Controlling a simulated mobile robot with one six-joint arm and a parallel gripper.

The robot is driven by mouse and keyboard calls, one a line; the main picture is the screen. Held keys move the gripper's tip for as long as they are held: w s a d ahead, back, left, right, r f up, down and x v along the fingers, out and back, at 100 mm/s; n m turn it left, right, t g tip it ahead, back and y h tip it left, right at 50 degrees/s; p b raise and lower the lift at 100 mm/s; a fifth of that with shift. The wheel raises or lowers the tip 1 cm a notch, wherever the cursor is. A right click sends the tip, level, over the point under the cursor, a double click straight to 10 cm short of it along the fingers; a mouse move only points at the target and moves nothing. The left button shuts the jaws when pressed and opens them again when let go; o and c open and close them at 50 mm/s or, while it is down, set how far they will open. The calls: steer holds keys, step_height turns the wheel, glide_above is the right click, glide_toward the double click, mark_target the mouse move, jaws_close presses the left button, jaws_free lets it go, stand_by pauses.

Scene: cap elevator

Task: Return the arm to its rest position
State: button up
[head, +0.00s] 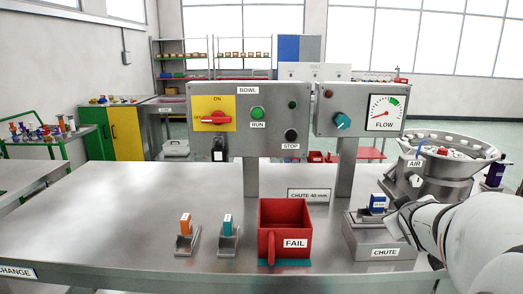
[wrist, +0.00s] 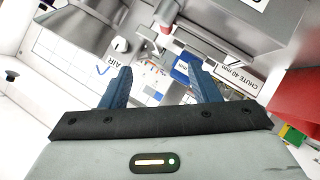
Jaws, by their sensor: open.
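My arm enters the head view from the right, and its white wrist end is by the grey chute block (head: 385,252) at the right of the bench. In the wrist view my gripper (wrist: 158,76) has two blue fingers spread well apart, with nothing held between them. A small blue block (wrist: 180,68) shows beyond the fingers, near the right one; it also shows in the head view (head: 378,202) on top of the chute block. I cannot tell how far the fingertips are from it.
A red FAIL bin (head: 285,230) stands left of the chute. Orange (head: 185,224) and teal (head: 228,226) blocks sit in small metal holders. The metal bowl (head: 440,170) stands behind my arm. Control panels (head: 243,122) rise at the back. The bench's left side is clear.

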steer(key=s+a+f+m+g+y+p, duration=0.1)
steer(key=s+a+f+g+y+p, duration=0.1)
steer(key=s+a, duration=0.6)
steer(key=s+a+f+m+g+y+p, duration=0.1)
steer(key=s+a+g+y+p, duration=0.3)
steer(key=s+a, duration=0.5)
steer(key=a+g, duration=0.2)
steer(key=a, duration=0.5)
steer(key=shift+s+a+f, duration=0.25)
steer(key=shift+s+f, duration=0.05)
steer(key=shift+f, duration=0.1)
steer(key=shift+c, duration=0.5)
